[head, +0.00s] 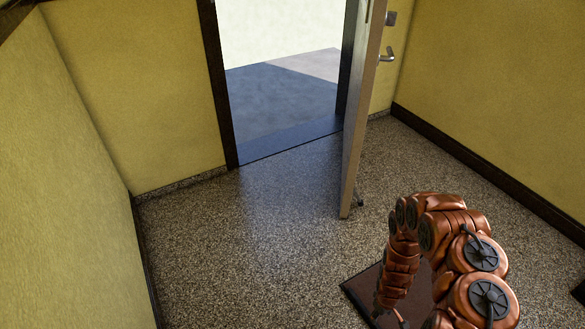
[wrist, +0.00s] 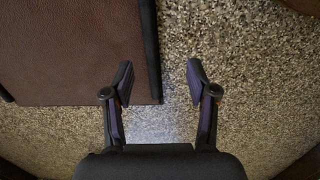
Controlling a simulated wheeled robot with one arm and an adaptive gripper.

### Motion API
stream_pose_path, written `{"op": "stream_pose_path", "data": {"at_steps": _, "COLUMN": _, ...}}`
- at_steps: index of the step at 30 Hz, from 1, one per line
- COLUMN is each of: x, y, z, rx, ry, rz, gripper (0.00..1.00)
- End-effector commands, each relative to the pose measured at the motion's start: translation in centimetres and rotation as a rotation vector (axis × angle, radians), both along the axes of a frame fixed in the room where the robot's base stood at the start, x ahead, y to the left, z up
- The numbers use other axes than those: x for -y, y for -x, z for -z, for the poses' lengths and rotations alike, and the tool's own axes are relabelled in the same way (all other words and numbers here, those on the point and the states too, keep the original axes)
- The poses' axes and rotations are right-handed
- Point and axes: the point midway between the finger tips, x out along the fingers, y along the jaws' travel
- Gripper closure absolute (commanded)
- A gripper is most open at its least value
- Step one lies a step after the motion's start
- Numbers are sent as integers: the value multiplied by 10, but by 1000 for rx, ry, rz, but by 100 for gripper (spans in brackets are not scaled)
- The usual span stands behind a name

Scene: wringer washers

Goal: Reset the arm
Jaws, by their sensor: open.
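My gripper (wrist: 160,80) is open in the wrist view, its two dark fingers apart with nothing between them. Speckled floor shows beyond and between the fingertips. A brown flat panel with a dark edge (wrist: 80,50) lies to the left of the fingers and partly behind the left one. In the head view my copper-coloured arm is bent at the lower right, and the gripper itself cannot be made out there.
A door (head: 360,110) with a lever handle (head: 386,55) stands open into the room, left of and beyond my arm. The doorway (head: 285,100) leads to a bright space. Yellow walls (head: 135,90) with dark skirting bound the room. The speckled floor (head: 240,240) is clear at centre left.

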Motion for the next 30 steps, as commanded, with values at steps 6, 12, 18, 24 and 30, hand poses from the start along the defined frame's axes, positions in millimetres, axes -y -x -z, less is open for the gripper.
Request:
{"op": "stream_pose_path", "data": {"at_steps": 6, "x": 23, "y": -16, "z": -65, "rx": -16, "ry": 49, "rz": 36, "gripper": 42}}
{"op": "stream_pose_path", "data": {"at_steps": 12, "x": 40, "y": -28, "z": -135, "rx": -30, "ry": 91, "rz": 90, "gripper": 42}}
{"op": "stream_pose_path", "data": {"at_steps": 18, "x": 48, "y": -36, "z": -205, "rx": -38, "ry": 123, "rz": 148, "gripper": 42}}
{"op": "stream_pose_path", "data": {"at_steps": 24, "x": 49, "y": -37, "z": -276, "rx": -45, "ry": 145, "rz": 209, "gripper": 42}}
{"op": "stream_pose_path", "data": {"at_steps": 30, "x": 42, "y": -35, "z": -345, "rx": -44, "ry": 154, "rz": 267, "gripper": 42}}
